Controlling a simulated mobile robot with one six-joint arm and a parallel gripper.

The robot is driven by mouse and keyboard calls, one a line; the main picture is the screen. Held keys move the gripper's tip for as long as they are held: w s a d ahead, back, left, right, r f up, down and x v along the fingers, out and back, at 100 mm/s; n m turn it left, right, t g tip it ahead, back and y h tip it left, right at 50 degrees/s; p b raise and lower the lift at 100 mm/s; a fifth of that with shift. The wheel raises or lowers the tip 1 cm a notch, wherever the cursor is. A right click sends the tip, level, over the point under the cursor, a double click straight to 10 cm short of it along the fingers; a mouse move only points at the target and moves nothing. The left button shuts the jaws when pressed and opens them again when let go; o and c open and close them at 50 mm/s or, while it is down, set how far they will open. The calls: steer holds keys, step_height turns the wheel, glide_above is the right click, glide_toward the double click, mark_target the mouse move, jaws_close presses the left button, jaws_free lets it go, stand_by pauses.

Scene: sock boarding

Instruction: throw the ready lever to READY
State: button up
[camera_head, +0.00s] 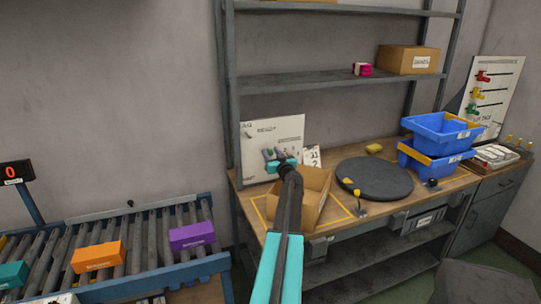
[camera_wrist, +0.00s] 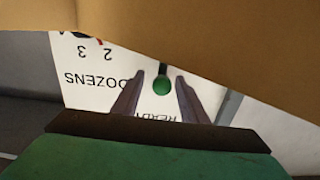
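The ready lever shows as a round green knob (camera_wrist: 161,87) on a short dark slot in the wrist view. It is on a white board (camera_head: 290,130) with READY lettering, standing at the back left of the workbench; the wrist view shows the board upside down (camera_wrist: 85,93). My gripper (camera_head: 273,153) is in front of the board in the head view. In the wrist view my gripper (camera_wrist: 159,77) is open, with one finger on each side of the green knob and gaps visible. Whether the fingertips reach the knob's depth is unclear.
An open cardboard box (camera_head: 312,188) stands on the workbench beside my arm; cardboard (camera_wrist: 225,30) covers the top of the wrist view. A dark round turntable (camera_head: 375,178) and blue bins (camera_head: 440,135) are to the right. A roller conveyor (camera_head: 145,240) is at left.

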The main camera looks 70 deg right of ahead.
steer(key=shift+a, duration=0.1)
steer(key=b+v, duration=0.1)
steer(key=v, duration=0.6)
steer(key=shift+s, duration=0.2)
steer(key=shift+a+r, duration=0.1)
steer(key=shift+a, duration=0.05)
stand_by(0.5)
